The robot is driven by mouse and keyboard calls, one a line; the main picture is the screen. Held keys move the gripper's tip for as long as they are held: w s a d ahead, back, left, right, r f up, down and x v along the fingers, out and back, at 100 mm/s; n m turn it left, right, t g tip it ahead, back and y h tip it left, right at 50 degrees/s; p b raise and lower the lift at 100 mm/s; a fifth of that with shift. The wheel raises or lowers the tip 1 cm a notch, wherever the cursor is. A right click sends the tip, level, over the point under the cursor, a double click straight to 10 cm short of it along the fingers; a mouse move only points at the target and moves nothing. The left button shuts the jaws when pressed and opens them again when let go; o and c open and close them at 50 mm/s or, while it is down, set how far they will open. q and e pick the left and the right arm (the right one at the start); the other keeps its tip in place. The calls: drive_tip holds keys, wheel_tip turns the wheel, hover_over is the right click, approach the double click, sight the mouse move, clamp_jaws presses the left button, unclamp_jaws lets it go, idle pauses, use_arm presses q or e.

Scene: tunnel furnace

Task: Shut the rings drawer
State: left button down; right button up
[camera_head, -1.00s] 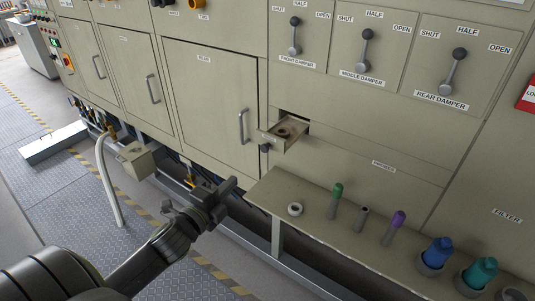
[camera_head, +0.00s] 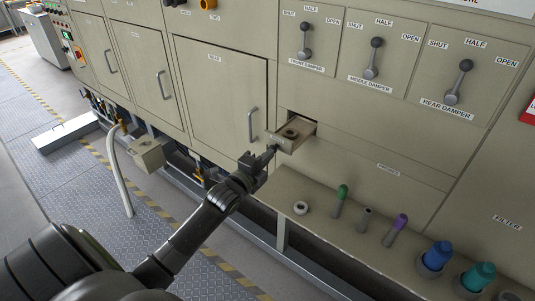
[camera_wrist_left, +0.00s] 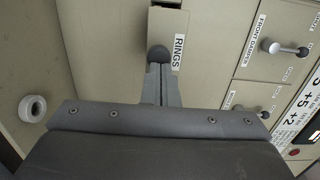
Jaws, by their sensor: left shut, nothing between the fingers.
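The rings drawer (camera_head: 298,138) sticks out of the beige furnace front, open, with a dark ring inside it. In the left wrist view its front carries the label RINGS (camera_wrist_left: 178,52) and a dark round knob (camera_wrist_left: 158,54). My left gripper (camera_head: 270,152) is shut and empty, with its fingertips at the knob on the drawer front. In the left wrist view the fingertips (camera_wrist_left: 159,68) meet or nearly meet the knob; I cannot tell if they touch. My right gripper is not in view.
A beige shelf (camera_head: 325,230) below the drawer holds a white ring (camera_head: 300,208), a green-topped tool (camera_head: 341,198), a purple-topped tool (camera_head: 397,228) and blue and teal bottles (camera_head: 437,256). A door handle (camera_head: 251,125) stands left of the drawer. Damper levers are above.

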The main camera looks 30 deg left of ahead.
sight(294, 132)
use_arm(q)
drive_tip(key=shift+w, duration=0.2)
drive_tip(key=w+b, duration=0.3)
drive_tip(key=w, duration=0.1)
drive_tip(key=w+b, duration=0.4)
drive_tip(key=w, duration=0.1)
drive_tip(key=w+d+b, duration=0.1)
drive_tip(key=w+b, duration=0.2)
drive_tip(key=w, duration=0.1)
drive_tip(key=shift+w+f+b, duration=0.2)
drive_tip(key=shift+w+b, duration=0.1)
drive_tip(key=shift+b, duration=0.05)
drive_tip(key=shift+w+r, duration=0.15)
drive_tip(key=shift+d+r, duration=0.1)
drive_tip(key=shift+r, duration=0.3)
